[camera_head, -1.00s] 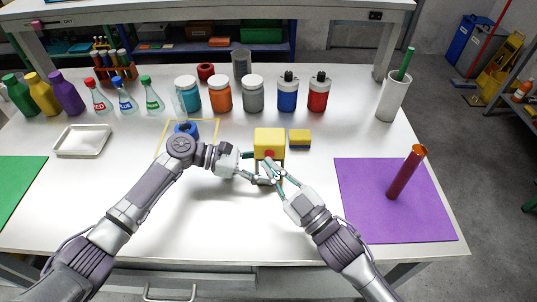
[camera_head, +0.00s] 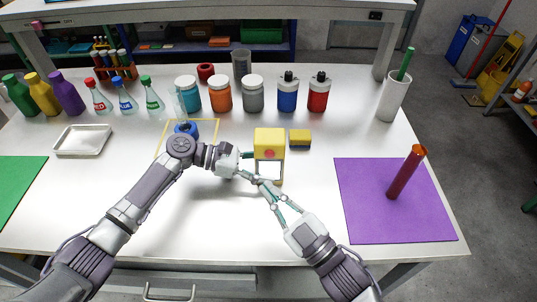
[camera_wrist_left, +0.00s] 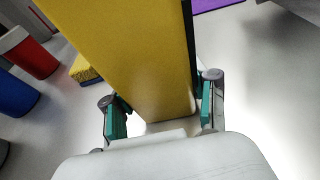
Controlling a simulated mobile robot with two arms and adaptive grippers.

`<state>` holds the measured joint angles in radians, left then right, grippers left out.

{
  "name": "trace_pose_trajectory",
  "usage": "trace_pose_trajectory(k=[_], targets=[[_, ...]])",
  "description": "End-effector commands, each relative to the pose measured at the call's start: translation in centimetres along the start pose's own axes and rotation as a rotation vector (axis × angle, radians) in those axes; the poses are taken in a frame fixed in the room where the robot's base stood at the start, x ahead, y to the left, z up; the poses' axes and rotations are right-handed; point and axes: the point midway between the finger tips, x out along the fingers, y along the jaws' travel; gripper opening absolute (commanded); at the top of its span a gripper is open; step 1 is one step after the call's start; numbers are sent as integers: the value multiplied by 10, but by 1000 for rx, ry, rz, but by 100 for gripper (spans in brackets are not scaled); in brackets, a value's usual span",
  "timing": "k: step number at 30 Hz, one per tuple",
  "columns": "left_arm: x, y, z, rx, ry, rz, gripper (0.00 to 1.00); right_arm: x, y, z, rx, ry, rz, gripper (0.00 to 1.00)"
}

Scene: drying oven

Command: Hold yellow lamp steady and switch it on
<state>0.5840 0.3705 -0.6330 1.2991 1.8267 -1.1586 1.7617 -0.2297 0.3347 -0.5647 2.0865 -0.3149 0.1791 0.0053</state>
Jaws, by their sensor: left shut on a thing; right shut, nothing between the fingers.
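The yellow lamp (camera_head: 269,139) stands upright near the middle of the table, with a red button on its front and a bright, pale area framed below its yellow top. My left gripper (camera_head: 253,168) is at the lamp's left side and shut on it. In the left wrist view the lamp's yellow body (camera_wrist_left: 135,55) fills the space between the teal finger pads. My right gripper (camera_head: 265,184) is shut and empty, its tips low in front of the lamp, below the button and close to the left gripper's fingers. Whether those tips touch anything is unclear.
A yellow and blue sponge (camera_head: 300,139) lies just right of the lamp. Jars and bottles, including a red bottle (camera_head: 318,95), stand behind. A purple mat (camera_head: 425,215) with a dark red tube is at the right. The table front is clear beside my arms.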

Motion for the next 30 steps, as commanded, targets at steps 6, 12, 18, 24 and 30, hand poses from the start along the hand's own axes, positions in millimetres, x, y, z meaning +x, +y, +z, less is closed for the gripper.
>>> trace_pose_trajectory(k=[6, 12, 18, 24, 30], targets=[[0, 0, 0, 0, -1, 0, 39, 0, 0, 0, -1, 1, 0, 0], [0, 0, 0, 0, -1, 0, 76, 0, 0, 0, -1, 1, 0, 0], [0, 0, 0, 0, -1, 0, 87, 0, 0, 0, -1, 1, 0, 0], [-1, 0, 0, 0, 0, 0, 87, 0, 0, 0, 0, 1, 0, 0], [-24, 1, 0, 0, 0, 2, 87, 0, 0, 0, 0, 1, 0, 0]])
